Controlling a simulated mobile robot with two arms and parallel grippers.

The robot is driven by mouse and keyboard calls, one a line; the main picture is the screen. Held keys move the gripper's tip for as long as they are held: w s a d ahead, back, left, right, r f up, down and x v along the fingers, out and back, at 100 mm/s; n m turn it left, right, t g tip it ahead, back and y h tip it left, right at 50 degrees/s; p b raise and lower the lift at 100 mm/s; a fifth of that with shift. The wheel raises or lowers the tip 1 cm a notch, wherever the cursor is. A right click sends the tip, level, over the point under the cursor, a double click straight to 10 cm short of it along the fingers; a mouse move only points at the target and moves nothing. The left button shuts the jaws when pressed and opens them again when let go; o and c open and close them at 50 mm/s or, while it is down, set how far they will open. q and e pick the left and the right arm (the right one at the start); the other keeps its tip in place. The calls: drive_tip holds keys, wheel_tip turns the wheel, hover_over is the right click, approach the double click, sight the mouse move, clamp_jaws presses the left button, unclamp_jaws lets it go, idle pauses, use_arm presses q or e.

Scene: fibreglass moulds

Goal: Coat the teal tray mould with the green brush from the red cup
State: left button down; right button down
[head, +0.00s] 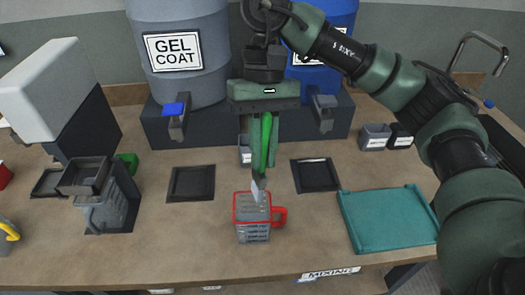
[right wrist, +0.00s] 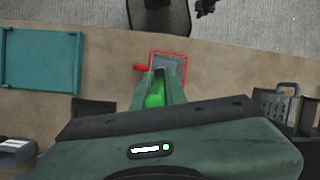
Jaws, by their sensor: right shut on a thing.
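My right gripper (head: 264,168) points down at the middle of the table, shut on the green brush (head: 266,135). The brush hangs upright, with its pale tip over the opening of the red-rimmed cup (head: 254,233); I cannot tell whether the tip dips inside. The cup is grey with a red handle on its right. In the right wrist view the brush (right wrist: 155,94) shows between the fingers, with the cup (right wrist: 183,66) just beyond. The teal tray mould (head: 387,220) lies flat and empty at the right; it also shows in the right wrist view (right wrist: 42,60). My left gripper is not seen.
Two dark square trays (head: 191,184) (head: 316,175) lie behind the cup. A grey gel coat drum (head: 180,85) and a blue drum (head: 335,60) stand on a dark stand at the back. A grey crate (head: 112,210) stands left. Bare table lies between cup and mould.

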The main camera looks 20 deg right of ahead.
idle(0.5)
wheel_tip(320, 180, up, 5)
drive_tip(key=p, duration=0.4)
idle(0.5)
